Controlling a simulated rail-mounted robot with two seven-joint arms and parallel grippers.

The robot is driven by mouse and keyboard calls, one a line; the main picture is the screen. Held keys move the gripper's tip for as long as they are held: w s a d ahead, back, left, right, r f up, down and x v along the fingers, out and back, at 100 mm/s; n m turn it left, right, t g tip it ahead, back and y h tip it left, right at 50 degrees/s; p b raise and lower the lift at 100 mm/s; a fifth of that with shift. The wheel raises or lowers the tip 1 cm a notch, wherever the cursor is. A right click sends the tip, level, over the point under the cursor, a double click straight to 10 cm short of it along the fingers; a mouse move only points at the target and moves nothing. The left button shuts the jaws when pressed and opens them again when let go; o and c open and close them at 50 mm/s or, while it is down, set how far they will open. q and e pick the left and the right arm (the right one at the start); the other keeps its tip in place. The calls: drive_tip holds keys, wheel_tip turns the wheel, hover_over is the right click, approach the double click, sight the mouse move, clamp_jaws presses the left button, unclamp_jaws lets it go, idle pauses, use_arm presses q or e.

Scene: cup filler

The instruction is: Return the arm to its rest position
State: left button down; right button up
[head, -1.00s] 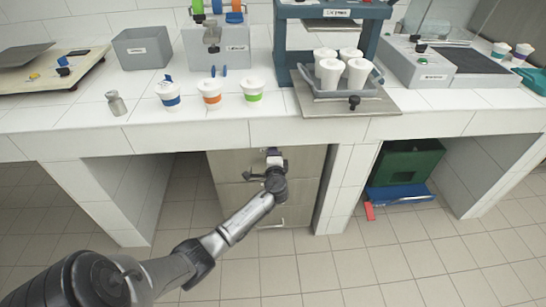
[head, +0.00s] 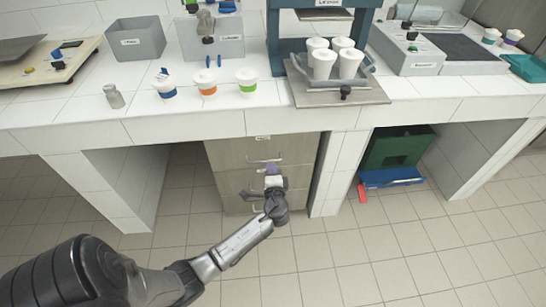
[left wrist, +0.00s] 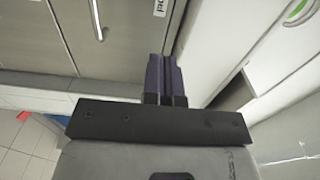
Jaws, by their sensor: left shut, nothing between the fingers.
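My left arm comes in from the lower left of the head view. Its gripper (head: 273,170) hangs below the counter, in front of the grey drawer cabinet (head: 232,152). In the left wrist view the two dark fingers (left wrist: 164,75) are together and hold nothing. The cabinet front with a handle also shows in the left wrist view (left wrist: 125,40). My right gripper is not in view.
The white tiled counter (head: 150,127) above carries several cups, a grey bin (head: 137,42) and a press (head: 275,40) with a tray of white cups (head: 322,62). A green crate (head: 395,148) stands under the counter at right. Tiled floor in front is clear.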

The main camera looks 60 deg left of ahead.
use_arm(q)
drive_tip(key=shift+s+d, duration=0.2)
drive_tip(key=shift+d, duration=0.2)
drive_tip(key=shift+a, duration=0.15)
drive_tip(key=s+d+r+n+g+h+p, duration=0.1)
drive_tip(key=s+d+r+n+h+p, duration=0.2)
drive_tip(key=d, duration=0.4)
drive_tip(key=s+d+r+h+p, duration=0.1)
drive_tip(key=s+d+r+h, duration=0.15)
drive_tip(key=d+h, duration=0.35)
drive_tip(key=s+d+r+n+g+h+p, duration=0.1)
drive_tip(key=s+d+r+n+h+p, duration=0.2)
drive_tip(key=d, duration=0.4)
drive_tip(key=s+d+r+m+g+h+p, duration=0.1)
drive_tip(key=s+d+r+g+h+p, duration=0.15)
drive_tip(key=s+p, duration=0.5)
drive_tip(key=s+d+r+m+g+h+p, duration=0.1)
drive_tip(key=s+d+r+h+p, duration=0.2)
drive_tip(key=s, duration=0.7)
wheel_tip(320, 180, up, 37)
drive_tip(key=y+p, duration=0.1)
drive_tip(key=p, duration=3.6)
drive_tip(key=shift+d+p, duration=0.25)
drive_tip(key=shift+p, duration=0.05)
